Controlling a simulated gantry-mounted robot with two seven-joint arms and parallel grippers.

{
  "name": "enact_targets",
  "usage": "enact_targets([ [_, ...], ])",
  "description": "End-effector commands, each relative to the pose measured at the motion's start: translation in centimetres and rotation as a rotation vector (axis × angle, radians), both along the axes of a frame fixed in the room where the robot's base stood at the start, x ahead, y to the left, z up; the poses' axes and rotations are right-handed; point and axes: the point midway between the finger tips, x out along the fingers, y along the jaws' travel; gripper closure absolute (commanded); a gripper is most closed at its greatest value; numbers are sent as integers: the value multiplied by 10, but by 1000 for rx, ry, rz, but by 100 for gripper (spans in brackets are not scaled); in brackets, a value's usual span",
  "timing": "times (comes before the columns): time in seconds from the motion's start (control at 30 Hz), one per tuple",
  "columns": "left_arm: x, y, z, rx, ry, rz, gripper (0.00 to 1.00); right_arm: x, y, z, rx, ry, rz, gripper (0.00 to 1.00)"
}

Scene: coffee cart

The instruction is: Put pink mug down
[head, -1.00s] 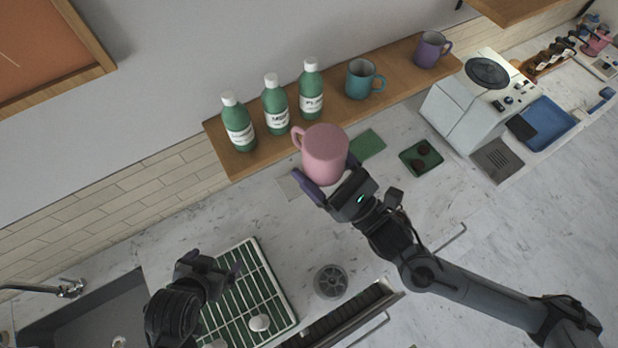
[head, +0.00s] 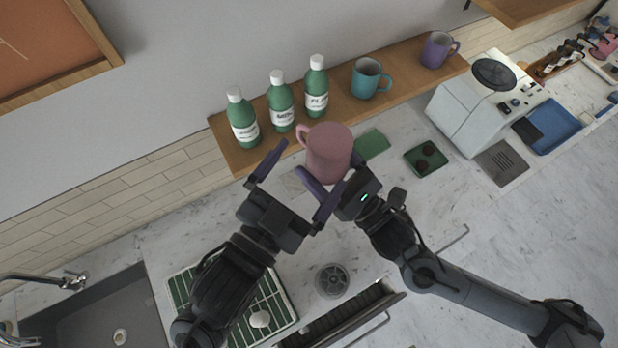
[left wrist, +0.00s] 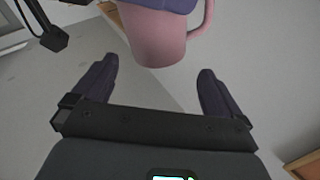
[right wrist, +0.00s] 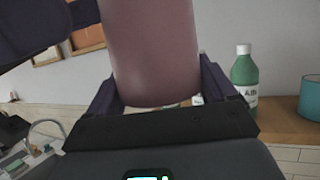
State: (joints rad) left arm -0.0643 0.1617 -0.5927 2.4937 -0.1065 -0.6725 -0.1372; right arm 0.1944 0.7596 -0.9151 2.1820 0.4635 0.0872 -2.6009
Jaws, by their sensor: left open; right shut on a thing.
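The pink mug (head: 328,152) is held up in the air in front of the wooden shelf, its handle toward the left of the head view. My right gripper (head: 328,184) is shut on it; the mug fills the space between the fingers in the right wrist view (right wrist: 152,60). My left gripper (head: 297,172) is open and empty, just left of the mug, its fingers pointing toward it. In the left wrist view the mug (left wrist: 155,38) is ahead of the open fingers, apart from them.
The wooden shelf (head: 340,112) holds several items: green bottles (head: 281,103), a teal mug (head: 368,80) and a purple mug (head: 436,50). A green drying rack (head: 270,312), sink (head: 85,318) and coffee machine (head: 488,100) are around the marble counter.

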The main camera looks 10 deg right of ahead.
Motion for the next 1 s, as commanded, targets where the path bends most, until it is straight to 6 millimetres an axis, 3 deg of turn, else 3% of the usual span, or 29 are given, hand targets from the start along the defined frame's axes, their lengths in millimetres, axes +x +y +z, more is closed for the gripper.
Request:
enact_targets([
  [0.3,0,-9,-20,-154,243,-2,0,0,0,1,2,-2,0,58],
  [0.7,29,-34,-21,-164,257,-2,0,0,0,1,2,-2,0,58],
  [1.0,35,-39,-21,-162,257,-2,0,-1,2,1,1,-2,5,57],
])
